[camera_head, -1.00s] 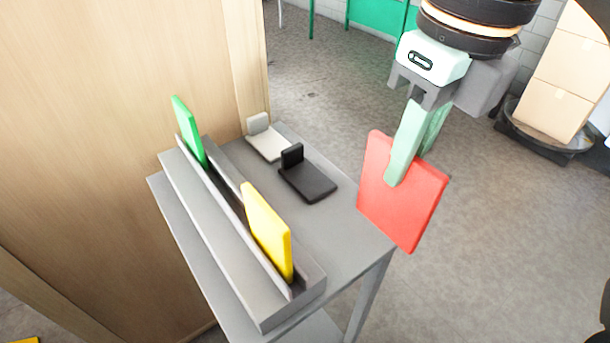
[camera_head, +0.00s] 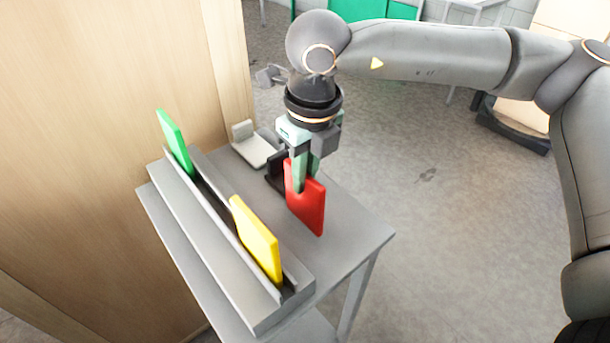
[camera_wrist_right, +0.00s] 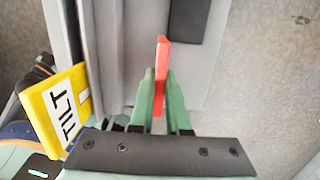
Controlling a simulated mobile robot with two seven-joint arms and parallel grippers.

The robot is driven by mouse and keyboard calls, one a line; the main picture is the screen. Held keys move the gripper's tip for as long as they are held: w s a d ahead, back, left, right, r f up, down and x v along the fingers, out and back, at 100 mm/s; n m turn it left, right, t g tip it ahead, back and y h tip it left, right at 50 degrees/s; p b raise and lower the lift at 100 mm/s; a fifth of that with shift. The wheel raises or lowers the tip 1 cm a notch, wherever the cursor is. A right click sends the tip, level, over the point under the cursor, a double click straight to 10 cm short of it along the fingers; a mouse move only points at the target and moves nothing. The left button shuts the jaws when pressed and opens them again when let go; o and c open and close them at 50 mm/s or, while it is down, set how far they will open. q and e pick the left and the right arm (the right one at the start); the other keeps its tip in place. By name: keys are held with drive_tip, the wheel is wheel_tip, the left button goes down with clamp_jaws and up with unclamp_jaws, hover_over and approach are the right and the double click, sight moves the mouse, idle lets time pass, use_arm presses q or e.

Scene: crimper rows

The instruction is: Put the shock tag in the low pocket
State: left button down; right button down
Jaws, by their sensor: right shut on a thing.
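A red tag (camera_head: 308,205), whose print I cannot see and which may be the shock tag, is held upright in my right gripper (camera_head: 304,183). In the right wrist view the red tag (camera_wrist_right: 161,75) is edge-on between the green fingers (camera_wrist_right: 161,105). It hangs over the table, right of a grey slotted rack (camera_head: 215,240), apart from it. A green tag (camera_head: 174,140) stands at the rack's far end and a yellow tag (camera_head: 257,240) at its near end. The yellow tag reads TILT in the wrist view (camera_wrist_right: 62,110). I cannot tell which part is the low pocket.
A white L-shaped holder (camera_head: 254,147) and a black one (camera_head: 275,172), partly hidden behind my gripper, stand on the grey table (camera_head: 350,235). A wooden panel (camera_head: 100,90) rises at the left. The slot between the green and yellow tags is bare. Open floor lies right of the table.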

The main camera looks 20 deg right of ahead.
drive_tip(key=shift+f, duration=0.5)
drive_tip(key=shift+f+b, duration=0.25)
drive_tip(key=shift+b, duration=0.05)
drive_tip(key=c, duration=0.9)
unclamp_jaws()
drive_tip(key=shift+r, duration=0.1)
drive_tip(key=shift+r, duration=0.1)
